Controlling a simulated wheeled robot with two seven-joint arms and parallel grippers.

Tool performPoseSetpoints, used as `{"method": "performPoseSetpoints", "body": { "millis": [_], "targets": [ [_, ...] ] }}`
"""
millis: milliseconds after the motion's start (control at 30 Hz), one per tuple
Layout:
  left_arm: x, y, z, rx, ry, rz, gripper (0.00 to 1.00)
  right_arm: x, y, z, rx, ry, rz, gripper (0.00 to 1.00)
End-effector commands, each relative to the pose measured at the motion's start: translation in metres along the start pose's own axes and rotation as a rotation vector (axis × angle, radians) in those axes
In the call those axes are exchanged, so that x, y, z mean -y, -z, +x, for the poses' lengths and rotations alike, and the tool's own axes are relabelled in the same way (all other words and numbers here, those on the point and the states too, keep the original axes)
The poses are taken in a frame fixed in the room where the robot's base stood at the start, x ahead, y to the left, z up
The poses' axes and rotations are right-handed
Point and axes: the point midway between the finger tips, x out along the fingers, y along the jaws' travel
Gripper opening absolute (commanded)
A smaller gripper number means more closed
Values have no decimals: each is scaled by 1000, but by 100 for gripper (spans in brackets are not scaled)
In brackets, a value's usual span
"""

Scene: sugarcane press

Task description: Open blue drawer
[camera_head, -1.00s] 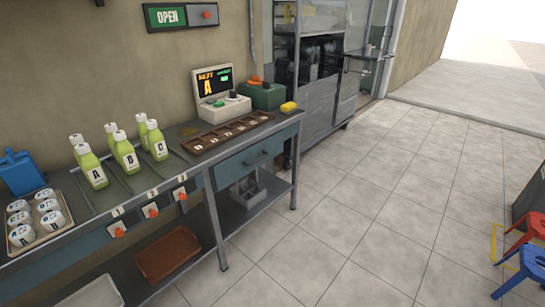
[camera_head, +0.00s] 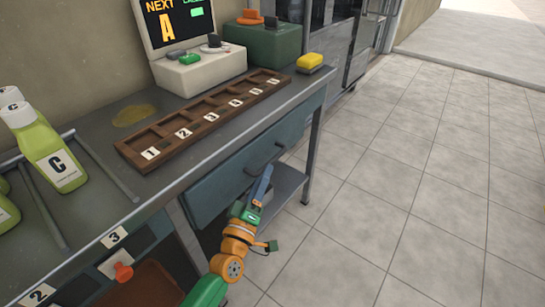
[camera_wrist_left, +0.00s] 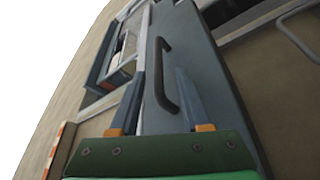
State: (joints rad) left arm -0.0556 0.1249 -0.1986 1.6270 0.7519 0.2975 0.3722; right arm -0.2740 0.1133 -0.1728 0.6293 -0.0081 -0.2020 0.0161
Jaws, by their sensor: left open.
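The blue drawer (camera_head: 222,187) is under the tabletop, its front flush with the table and shut. Its dark bar handle (camera_head: 268,160) sticks out from the front. My left gripper (camera_head: 264,178) is just below and in front of the handle. In the left wrist view, my left gripper (camera_wrist_left: 158,78) is open, its two fingers apart. The handle (camera_wrist_left: 162,80) shows in the space between them, with the drawer front (camera_wrist_left: 205,70) behind it. I cannot tell whether a finger touches the handle. My right gripper is not in view.
A lower shelf (camera_head: 288,182) and table leg (camera_head: 313,150) are near my arm.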

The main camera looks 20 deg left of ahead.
Motion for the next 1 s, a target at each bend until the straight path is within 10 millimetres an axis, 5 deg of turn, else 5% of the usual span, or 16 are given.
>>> {"method": "performPoseSetpoints", "body": {
  "millis": [200,500,533,700,1000],
  "targets": [
    [1,0,40,0,0,0,47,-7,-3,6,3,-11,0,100],
    [0,-1,49,2,2,2,47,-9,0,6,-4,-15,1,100],
    [0,-1,48,2,2,2,44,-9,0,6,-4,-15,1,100],
    [0,-1,48,2,2,2,0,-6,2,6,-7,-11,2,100],
    [0,-1,48,2,2,3,0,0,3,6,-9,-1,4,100]
  ]
}}
